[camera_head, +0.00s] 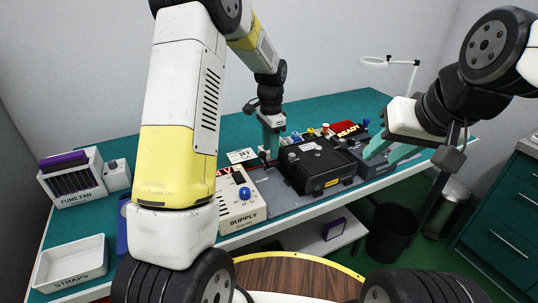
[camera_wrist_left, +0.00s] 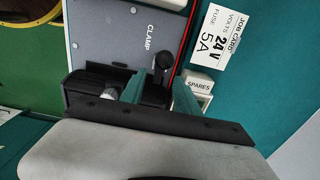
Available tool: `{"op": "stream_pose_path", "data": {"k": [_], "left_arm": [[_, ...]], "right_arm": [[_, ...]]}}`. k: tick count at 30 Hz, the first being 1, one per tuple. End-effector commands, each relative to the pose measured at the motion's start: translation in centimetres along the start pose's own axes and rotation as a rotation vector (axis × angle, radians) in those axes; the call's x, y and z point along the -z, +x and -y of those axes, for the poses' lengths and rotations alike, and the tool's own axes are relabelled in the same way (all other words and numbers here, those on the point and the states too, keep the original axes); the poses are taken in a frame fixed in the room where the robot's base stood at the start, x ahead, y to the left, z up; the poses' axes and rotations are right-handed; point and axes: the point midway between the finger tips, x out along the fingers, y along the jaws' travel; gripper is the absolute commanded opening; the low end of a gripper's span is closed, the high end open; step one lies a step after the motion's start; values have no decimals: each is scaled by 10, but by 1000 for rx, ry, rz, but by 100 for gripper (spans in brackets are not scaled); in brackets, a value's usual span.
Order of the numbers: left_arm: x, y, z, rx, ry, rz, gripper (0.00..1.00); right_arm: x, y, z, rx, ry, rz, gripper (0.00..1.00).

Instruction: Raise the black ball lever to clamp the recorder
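The black ball lever (camera_wrist_left: 163,60) shows in the left wrist view beside the word CLAMP on a grey plate (camera_wrist_left: 110,35). My left gripper (camera_wrist_left: 160,82) is open there. Its teal fingers stand apart on either side of the ball's line, with the ball just past the tips; I cannot tell whether they touch it. In the head view my left gripper (camera_head: 270,145) points down behind the black recorder box (camera_head: 318,167), near its left end. The lever is hard to make out in that view. My right gripper (camera_head: 388,153) is open and empty, right of the recorder.
The SUPPLY box (camera_head: 240,200) with a blue knob stands left of the recorder. A SPARES box (camera_wrist_left: 198,83) and job card (camera_wrist_left: 216,38) lie close to the left gripper. A READY sign (camera_head: 345,129) stands behind.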

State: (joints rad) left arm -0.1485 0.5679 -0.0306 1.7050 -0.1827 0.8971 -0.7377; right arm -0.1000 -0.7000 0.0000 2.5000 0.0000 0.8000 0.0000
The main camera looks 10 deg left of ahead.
Motion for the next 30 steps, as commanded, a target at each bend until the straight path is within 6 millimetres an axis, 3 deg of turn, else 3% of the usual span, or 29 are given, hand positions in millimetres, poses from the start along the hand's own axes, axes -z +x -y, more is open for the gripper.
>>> {"op": "stream_pose_path", "data": {"k": [30], "left_arm": [[0,-77,0,0,0,-1,38]], "right_arm": [[0,0,0,0,0,0,36]]}}
